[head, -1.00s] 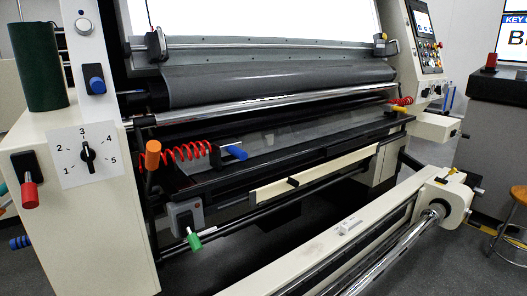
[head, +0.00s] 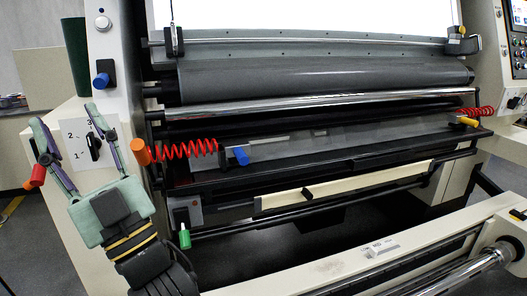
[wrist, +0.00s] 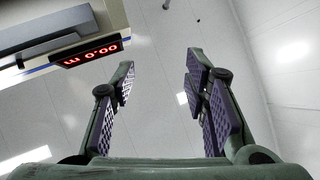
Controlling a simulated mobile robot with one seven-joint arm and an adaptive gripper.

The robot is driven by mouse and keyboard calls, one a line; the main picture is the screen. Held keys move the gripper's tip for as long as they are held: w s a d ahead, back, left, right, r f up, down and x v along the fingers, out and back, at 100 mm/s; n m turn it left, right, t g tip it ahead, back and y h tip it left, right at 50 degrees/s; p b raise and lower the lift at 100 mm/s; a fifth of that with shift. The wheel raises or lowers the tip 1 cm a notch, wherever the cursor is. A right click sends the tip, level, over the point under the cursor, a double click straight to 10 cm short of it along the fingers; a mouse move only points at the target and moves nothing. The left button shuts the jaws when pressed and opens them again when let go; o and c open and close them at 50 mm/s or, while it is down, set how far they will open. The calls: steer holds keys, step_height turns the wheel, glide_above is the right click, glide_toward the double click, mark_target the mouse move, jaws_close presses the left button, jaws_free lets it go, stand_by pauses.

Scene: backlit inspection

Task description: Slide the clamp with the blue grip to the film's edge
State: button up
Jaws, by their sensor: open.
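The clamp with the blue grip (head: 239,155) sits toward the left end of the black rail at the front of the machine, beside a coiled red hose (head: 185,148). A grey see-through sheet, which looks like the film (head: 345,134), lies behind that rail; its exact edges are hard to make out. My gripper (head: 68,120) is at the lower left of the head view, open and empty, fingers pointing up, well left of the clamp. In the wrist view my gripper (wrist: 160,85) shows two spread fingers with nothing between them; the clamp is not in that view.
An orange knob (head: 141,152) and the left column (head: 120,40) stand between my gripper and the clamp. A yellow grip (head: 466,122) is at the rail's right end. A green-handled lever (head: 184,238) hangs below. A cream beam (head: 330,262) crosses the front.

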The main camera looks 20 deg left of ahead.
steer(key=w+d+f+m+t+h+p, duration=0.1)
steer(key=w+d+f+m+t+h, duration=0.25)
steer(key=w, duration=0.35)
steer(key=w+d+f+m+t+h+p, duration=0.2)
steer(key=w+h, duration=0.3)
steer(key=w, duration=0.2)
steer(key=m+h+p, duration=0.3)
steer(key=h, duration=0.5)
glide_toward(244, 162)
steer(key=w, duration=0.1)
steer(key=shift+g, duration=0.35)
steer(key=p+x, duration=0.2)
steer(key=x, duration=0.9)
steer(key=shift+r, duration=0.2)
steer(key=shift+c, duration=0.2)
steer(key=shift+s, duration=0.1)
jaws_close()
